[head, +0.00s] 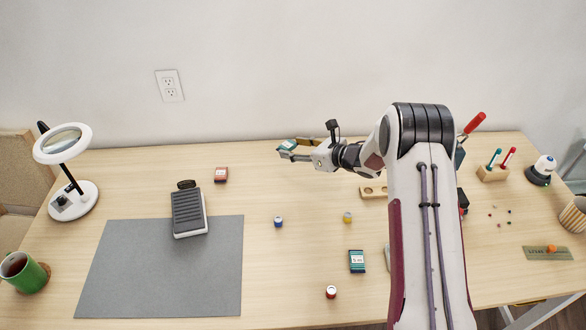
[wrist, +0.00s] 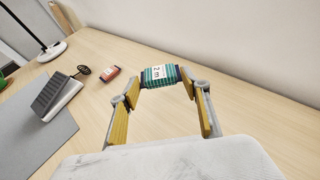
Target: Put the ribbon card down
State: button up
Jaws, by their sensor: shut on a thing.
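A ribbon card (wrist: 160,75), teal striped with a dark edge and a white label, is held between the yellow-padded fingertips of my gripper (wrist: 163,87) in the wrist view. In the head view my gripper (head: 300,152) reaches left near the back edge of the table, shut on the ribbon card (head: 287,146). The card appears to be above the table top. A red ribbon card (head: 221,174) lies on the table to the left, beside the pedal. A teal and dark card (head: 356,261) lies on the table at front centre.
A grey mat (head: 160,280) lies at left with a grey foot pedal (head: 189,213) on its back edge. A magnifier lamp (head: 72,200) and green mug (head: 25,272) stand far left. Small spools (head: 278,222) dot the middle.

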send_over(296, 174)
jog(key=shift+w+a+f, duration=0.1)
jog(key=shift+w+f, duration=0.05)
jog(key=shift+f, duration=2.25)
jog(key=shift+f, duration=1.9)
jog(key=shift+f, duration=0.1)
jog(key=o, duration=0.8)
jog(key=shift+s+d+r, duration=0.25)
jog(key=shift+d+r, duration=0.05)
jog(key=shift+v, duration=5.6)
